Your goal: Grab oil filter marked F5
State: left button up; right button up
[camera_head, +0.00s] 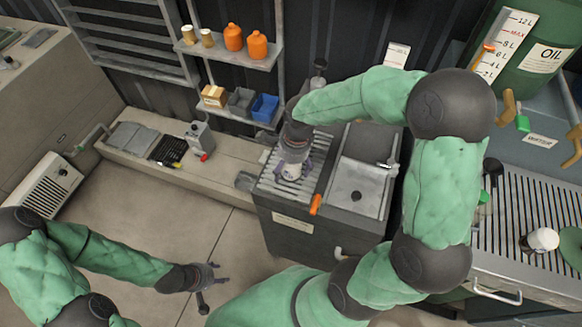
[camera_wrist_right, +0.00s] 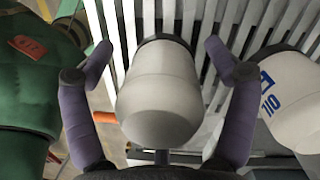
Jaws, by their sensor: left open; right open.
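In the right wrist view a plain whitish cylindrical filter (camera_wrist_right: 160,90) with a dark end stands between the fingers of my right gripper (camera_wrist_right: 158,62). The fingers are open, with visible gaps on both sides of it. No F5 mark shows on its visible side. A second white filter (camera_wrist_right: 292,100) with blue lettering is partly seen at the right. In the head view my right gripper (camera_head: 292,168) points down over the slatted drain top (camera_head: 318,165), mostly hiding the white filter under it. My left gripper (camera_head: 205,278) is open and empty above the floor, at lower left.
A sink (camera_head: 362,185) adjoins the slatted top. An orange handle (camera_head: 315,204) sticks out at its front. A white-bodied item (camera_head: 541,240) is on the right-hand grate (camera_head: 520,200). A shelf with orange bottles (camera_head: 257,45) is behind. Floor at left is clear.

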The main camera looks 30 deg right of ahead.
jog(key=c, duration=1.4)
